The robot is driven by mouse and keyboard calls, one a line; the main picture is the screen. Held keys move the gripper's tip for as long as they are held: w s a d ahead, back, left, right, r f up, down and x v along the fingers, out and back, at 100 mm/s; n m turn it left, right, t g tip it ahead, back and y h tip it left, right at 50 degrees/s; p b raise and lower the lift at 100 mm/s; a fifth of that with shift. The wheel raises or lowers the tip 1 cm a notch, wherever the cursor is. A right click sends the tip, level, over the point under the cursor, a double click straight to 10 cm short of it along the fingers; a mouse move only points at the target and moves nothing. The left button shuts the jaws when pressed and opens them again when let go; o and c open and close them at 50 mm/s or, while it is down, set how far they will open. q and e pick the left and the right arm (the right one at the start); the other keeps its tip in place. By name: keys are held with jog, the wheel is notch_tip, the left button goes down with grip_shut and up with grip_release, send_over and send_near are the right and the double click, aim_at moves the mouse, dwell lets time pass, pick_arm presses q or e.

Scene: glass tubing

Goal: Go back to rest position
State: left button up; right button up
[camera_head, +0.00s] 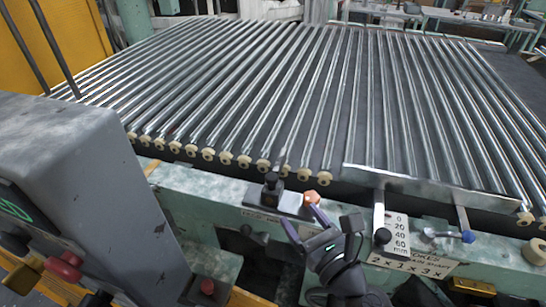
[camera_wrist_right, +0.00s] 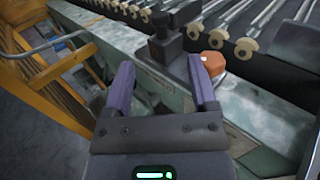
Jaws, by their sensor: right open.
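My right gripper (camera_head: 302,215) comes up from the bottom middle of the head view, in front of the machine's green front edge. Its two purple fingers are spread apart with nothing between them. In the right wrist view the gripper (camera_wrist_right: 160,66) is also open and empty. An orange knob (camera_head: 311,197) on a grey block is close by the right fingertip. In the wrist view the orange knob (camera_wrist_right: 212,63) appears just beyond the right finger; whether they touch I cannot tell. A black knob (camera_head: 271,181) stands left of it. My left gripper is not in view.
Rows of glass tubes (camera_head: 290,80) lie on the machine's rollers behind the gripper. A grey box (camera_head: 75,165) stands at the left.

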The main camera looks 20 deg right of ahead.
jog(key=s+d+f+m+g+h, duration=0.3)
jog(key=m+h, duration=0.1)
jog(key=m, duration=0.8)
jog(key=s+d+f+m+g+h, duration=0.2)
jog(key=s+d+m+g+h, duration=0.15)
jog(key=m, duration=0.85)
jog(key=s+a+f+m+g+y, duration=0.5)
jog(key=s+a+m+g, duration=0.25)
jog(key=s+m, duration=0.35)
notch_tip(320, 180, down, 17)
jog(key=s+m+g, duration=0.1)
jog(key=g, duration=0.1)
jog(key=s+d+f+g+h, duration=0.1)
jog(key=s+d+f, duration=0.2)
jog(key=s+f, duration=0.8)
jog(key=s, duration=0.3)
jog(key=shift+d+f, duration=0.15)
jog(key=shift+d, duration=0.25)
jog(key=shift+s, duration=0.1)
